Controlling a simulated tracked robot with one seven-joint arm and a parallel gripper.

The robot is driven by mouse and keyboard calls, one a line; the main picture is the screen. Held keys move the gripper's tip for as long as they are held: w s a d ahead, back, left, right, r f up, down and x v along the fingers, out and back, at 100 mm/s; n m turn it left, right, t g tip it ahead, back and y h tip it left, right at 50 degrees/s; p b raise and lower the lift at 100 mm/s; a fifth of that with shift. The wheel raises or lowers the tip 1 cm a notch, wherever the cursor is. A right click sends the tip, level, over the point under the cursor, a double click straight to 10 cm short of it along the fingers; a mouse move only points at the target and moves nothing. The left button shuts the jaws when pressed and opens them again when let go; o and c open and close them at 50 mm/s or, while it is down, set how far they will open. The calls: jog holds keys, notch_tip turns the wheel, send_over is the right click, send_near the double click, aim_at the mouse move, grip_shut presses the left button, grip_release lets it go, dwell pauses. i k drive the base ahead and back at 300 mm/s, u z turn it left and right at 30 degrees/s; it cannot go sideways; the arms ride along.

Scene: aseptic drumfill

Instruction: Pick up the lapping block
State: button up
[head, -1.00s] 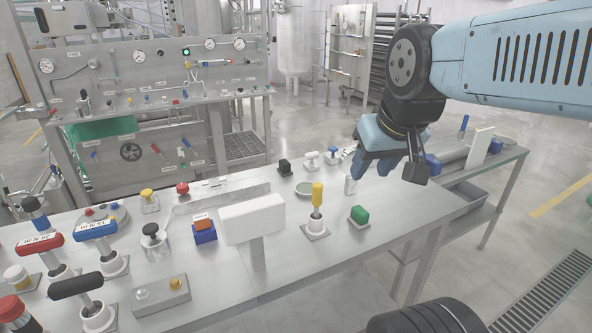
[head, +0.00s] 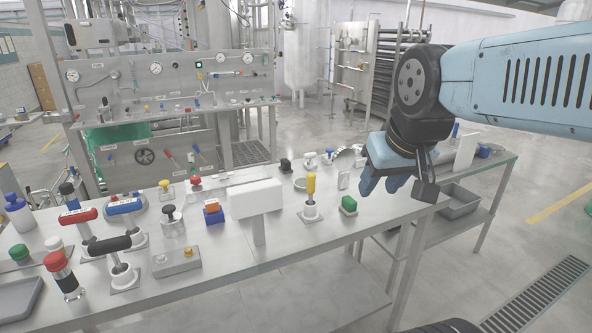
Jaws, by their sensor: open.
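No block carries a readable label, so I cannot tell for certain which is the lapping block. A blue block with an orange top (head: 213,212) stands left of the white panel. A small black block (head: 285,166) stands farther back.
A white panel on a post (head: 257,198) and a yellow-handled tool (head: 311,195) stand upright on the bench (head: 300,245). Red, blue and black T-handles crowd the left end. A gauge panel (head: 165,80) rises behind. The bench's front right is clear.

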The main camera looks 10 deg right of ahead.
aim_at(285, 168)
jog(key=u, duration=0.2)
jog(key=i, duration=0.85)
jog(key=z, duration=0.1)
